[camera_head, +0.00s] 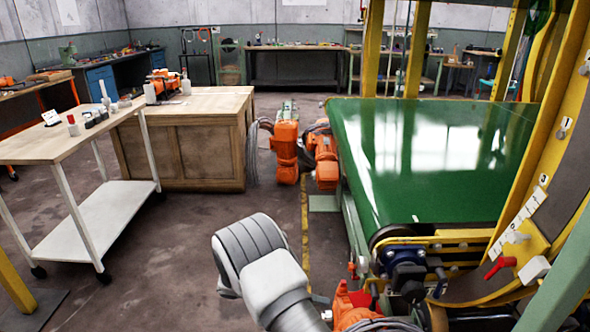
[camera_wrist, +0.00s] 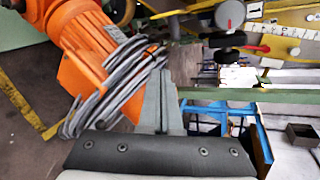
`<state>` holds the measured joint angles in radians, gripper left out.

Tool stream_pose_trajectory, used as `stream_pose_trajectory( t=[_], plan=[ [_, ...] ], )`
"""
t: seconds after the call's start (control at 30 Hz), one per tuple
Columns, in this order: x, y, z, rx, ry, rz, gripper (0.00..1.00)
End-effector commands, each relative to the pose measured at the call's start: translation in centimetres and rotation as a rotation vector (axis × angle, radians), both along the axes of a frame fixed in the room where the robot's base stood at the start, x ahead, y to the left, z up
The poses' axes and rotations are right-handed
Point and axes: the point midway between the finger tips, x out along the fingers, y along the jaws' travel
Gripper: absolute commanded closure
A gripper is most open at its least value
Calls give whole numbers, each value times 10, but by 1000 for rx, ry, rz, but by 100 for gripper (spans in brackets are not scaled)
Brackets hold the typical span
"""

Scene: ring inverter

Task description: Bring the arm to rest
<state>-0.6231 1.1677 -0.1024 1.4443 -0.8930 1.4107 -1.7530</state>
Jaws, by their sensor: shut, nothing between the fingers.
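My grey arm (camera_head: 262,262) rises from the bottom middle of the head view, in front of the open floor and left of the green conveyor. My gripper does not show clearly in the head view. In the wrist view my gripper (camera_wrist: 162,85) points forward, its two fingers together with nothing between them. Behind and left of the fingers are an orange motor unit (camera_wrist: 85,50) and a bundle of grey cables (camera_wrist: 115,88). I cannot tell from the picture how far the fingers are from the cables.
A green conveyor (camera_head: 430,150) with a yellow frame (camera_head: 540,130) stands at the right. A white-legged trolley table (camera_head: 50,145) and a wooden cabinet (camera_head: 185,150) stand at the left. The floor (camera_head: 165,255) between trolley and arm is clear. Workbenches line the back wall.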

Motion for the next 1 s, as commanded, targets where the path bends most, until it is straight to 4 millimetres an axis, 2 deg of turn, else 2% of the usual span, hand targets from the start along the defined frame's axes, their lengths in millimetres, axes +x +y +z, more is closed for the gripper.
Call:
stream_pose_trajectory(
  t=[0.03, 0.1, 0.47, 0.7, 1.0],
  plan=[
    [0, -5, 18, 47, -61, -53, 100],
    [-3, -11, 39, 106, -144, -130, 100],
    [-33, -42, 136, 379, -568, -550, 100],
    [-66, -60, 192, 530, -842, -856, 100],
    [-118, -76, 247, 689, -1167, -1263, 100]
  ],
)
